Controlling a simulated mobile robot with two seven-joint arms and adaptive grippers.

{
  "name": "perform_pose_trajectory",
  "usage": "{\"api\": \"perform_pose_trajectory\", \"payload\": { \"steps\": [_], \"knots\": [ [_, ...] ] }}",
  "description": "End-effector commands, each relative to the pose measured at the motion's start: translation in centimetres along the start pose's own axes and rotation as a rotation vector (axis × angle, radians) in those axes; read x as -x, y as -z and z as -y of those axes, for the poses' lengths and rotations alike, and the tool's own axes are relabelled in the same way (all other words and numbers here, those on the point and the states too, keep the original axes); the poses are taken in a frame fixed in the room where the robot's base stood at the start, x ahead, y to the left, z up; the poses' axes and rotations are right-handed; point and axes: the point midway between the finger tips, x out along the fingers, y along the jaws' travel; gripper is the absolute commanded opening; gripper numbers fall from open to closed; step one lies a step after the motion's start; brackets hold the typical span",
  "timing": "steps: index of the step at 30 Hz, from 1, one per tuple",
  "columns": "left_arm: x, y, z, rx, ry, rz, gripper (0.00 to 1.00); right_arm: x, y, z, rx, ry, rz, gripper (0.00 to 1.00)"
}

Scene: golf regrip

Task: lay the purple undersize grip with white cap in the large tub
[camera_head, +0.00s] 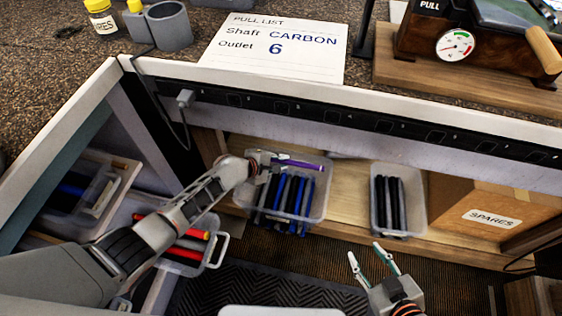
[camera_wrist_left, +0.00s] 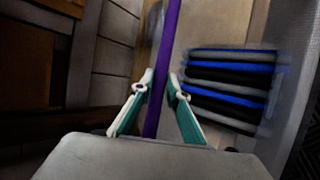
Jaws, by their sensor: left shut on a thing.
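The purple grip (camera_head: 305,165) is in my left gripper (camera_head: 270,168), which is shut on it. The grip lies sideways over the back part of a clear tub (camera_head: 322,200) holding several blue, black and grey grips (camera_head: 285,203). In the left wrist view the purple grip (camera_wrist_left: 166,60) runs between the two fingertips (camera_wrist_left: 158,88), with the blue and dark grips (camera_wrist_left: 228,88) beside it on the right. I cannot make out its white cap, or whether it touches the tub. My right gripper (camera_head: 373,263) is open and empty, in front of the shelf.
A narrower clear tub (camera_head: 418,215) with dark grips stands to the right, beside a cardboard SPARES box (camera_head: 485,215). A handled bin (camera_head: 217,250) with red and yellow-orange items is at left. The counter edge (camera_head: 330,98) and power strip (camera_head: 330,113) overhang the shelf behind.

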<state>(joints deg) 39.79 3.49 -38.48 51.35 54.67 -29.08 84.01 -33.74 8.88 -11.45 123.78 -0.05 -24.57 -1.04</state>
Motion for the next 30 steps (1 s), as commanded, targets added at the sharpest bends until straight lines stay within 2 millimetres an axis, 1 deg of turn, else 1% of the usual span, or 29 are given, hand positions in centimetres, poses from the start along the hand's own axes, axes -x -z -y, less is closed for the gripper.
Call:
{"api": "perform_pose_trajectory", "payload": {
  "steps": [3, 9, 10, 11, 12, 23, 26, 30],
  "knots": [
    [0.0, 0.0, -0.1, 0.002, -0.001, 0.000, 0.00, -0.1, 0.5, -0.2, -0.001, -0.003, -0.009, 0.40],
    [0.0, 0.0, 0.0, 0.001, 0.000, 0.000, 0.00, -0.1, 0.7, -0.2, -0.002, -0.004, -0.012, 0.40],
    [0.0, 0.0, 0.0, 0.001, 0.000, 0.000, 0.23, -0.1, 0.7, -0.2, -0.002, -0.004, -0.012, 0.40],
    [0.0, 0.0, 0.0, 0.001, 0.000, 0.000, 0.31, -0.1, 0.7, -0.2, -0.002, -0.004, -0.012, 0.40],
    [0.0, 0.0, 0.0, 0.001, 0.000, 0.000, 0.35, -0.1, 0.7, -0.2, -0.002, -0.004, -0.012, 0.40],
    [0.1, 0.0, 0.0, 0.001, 0.000, 0.000, 0.35, -0.2, 0.8, -0.1, 0.000, -0.001, -0.014, 0.40],
    [0.5, 0.0, 0.1, 0.000, 0.000, 0.001, 0.35, -0.2, 0.8, -0.1, 0.000, -0.001, -0.013, 0.40],
    [1.6, -0.1, 0.1, 0.000, 0.000, 0.003, 0.35, -0.2, 0.7, -0.1, 0.000, -0.002, -0.013, 0.40]
  ]
}}
